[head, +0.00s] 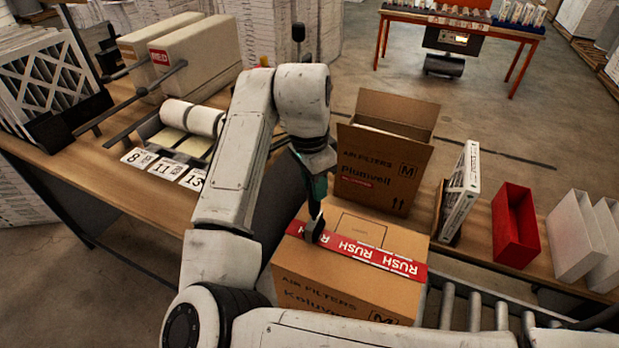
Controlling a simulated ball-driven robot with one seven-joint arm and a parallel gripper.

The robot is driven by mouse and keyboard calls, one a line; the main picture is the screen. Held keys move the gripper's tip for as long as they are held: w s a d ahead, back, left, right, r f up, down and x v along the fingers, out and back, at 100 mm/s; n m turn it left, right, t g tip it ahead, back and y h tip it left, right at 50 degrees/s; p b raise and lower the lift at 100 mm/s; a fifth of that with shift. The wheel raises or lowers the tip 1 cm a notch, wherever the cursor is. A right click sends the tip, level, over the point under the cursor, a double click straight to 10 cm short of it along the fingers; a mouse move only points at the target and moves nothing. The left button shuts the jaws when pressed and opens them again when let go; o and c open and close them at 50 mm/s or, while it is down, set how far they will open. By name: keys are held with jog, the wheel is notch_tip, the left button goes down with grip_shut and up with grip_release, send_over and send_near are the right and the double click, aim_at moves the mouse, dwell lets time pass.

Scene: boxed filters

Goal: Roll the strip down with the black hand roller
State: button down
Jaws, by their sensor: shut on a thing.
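A red strip (365,256) printed RUSH in white lies across the top of a closed brown carton (345,290). It looks flat along the part I can see, and its right end reaches the carton's right edge. My gripper (317,207) points down over the strip's left part and is shut on a small dark tool, which looks like the black hand roller (315,229). The tool's low end appears to be at the strip; whether it presses is too small to tell.
An open carton (375,178) stands just behind. A white filter (459,195), a red bin (514,226) and white boxes (572,237) stand to the right. Rollers (474,310) run in front. Label cards (166,168) and a white roll (193,117) lie left.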

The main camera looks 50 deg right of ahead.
jog(key=shift+s+d+f+p, duration=0.1)
jog(key=shift+s+d+p, duration=0.15)
jog(key=shift+s, duration=0.5)
jog(key=shift+s+d+p, duration=0.25)
jog(key=shift+s, duration=0.45)
jog(key=s+d+p, duration=0.4)
jog(key=s+d, duration=0.1)
jog(key=s, duration=0.9)
dwell(0.7)
jog(key=s+d+p, duration=0.2)
jog(key=s, duration=0.3)
jog(key=shift+s, duration=0.3)
dwell(0.5)
jog(key=shift+d+r, duration=0.1)
jog(key=shift+r, duration=0.1)
